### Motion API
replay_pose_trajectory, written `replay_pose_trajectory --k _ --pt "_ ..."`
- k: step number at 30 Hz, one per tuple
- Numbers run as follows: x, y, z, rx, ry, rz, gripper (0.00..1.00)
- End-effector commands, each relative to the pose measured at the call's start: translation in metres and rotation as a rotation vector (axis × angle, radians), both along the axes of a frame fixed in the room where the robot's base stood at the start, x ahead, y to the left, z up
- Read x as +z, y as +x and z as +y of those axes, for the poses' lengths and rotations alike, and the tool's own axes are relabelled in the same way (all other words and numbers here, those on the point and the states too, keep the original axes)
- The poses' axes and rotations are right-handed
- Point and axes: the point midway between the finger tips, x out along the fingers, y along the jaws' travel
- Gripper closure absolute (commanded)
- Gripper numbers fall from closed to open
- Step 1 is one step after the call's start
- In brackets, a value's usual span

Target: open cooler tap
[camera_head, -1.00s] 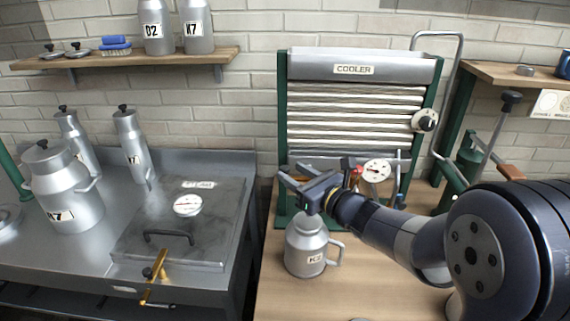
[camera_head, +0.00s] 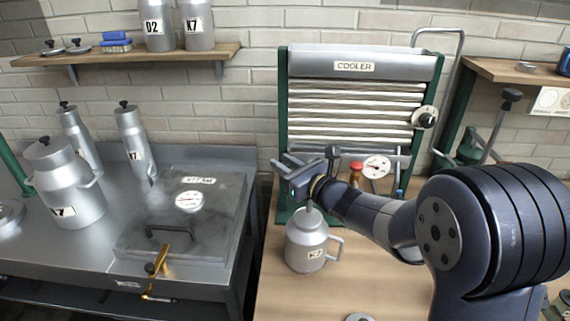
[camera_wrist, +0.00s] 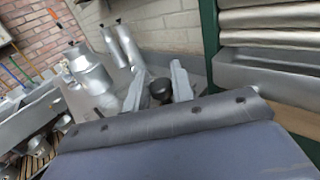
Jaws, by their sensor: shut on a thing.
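The cooler (camera_head: 355,67) stands against the brick wall, with a green frame and stacked pale horizontal tubes. My gripper (camera_head: 289,164) is at the cooler's lower left front, above the grey can K2 (camera_head: 306,245). In the wrist view my gripper (camera_wrist: 158,88) has a dark round knob (camera_wrist: 161,91) between its fingers and is shut on it; it appears to be the tap's handle. The tap's body is mostly hidden by my gripper.
A white gauge (camera_head: 376,166) and a red knob (camera_head: 356,167) sit right of my gripper, close to my arm. A black and white dial (camera_head: 425,117) is on the cooler's right post. The steel vat (camera_head: 188,225) stands left. The wooden bench (camera_head: 285,297) is mostly clear in front.

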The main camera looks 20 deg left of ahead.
Motion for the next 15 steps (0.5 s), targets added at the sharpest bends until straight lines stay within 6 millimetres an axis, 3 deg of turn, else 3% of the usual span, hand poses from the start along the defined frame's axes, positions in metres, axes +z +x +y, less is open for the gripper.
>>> replay_pose_trajectory --k 5,15 --pt "0.0 -0.0001 -0.0001 0.0 0.0 0.0 1.0" --pt "0.0001 -0.0002 -0.0002 0.003 0.0 0.0 1.0"
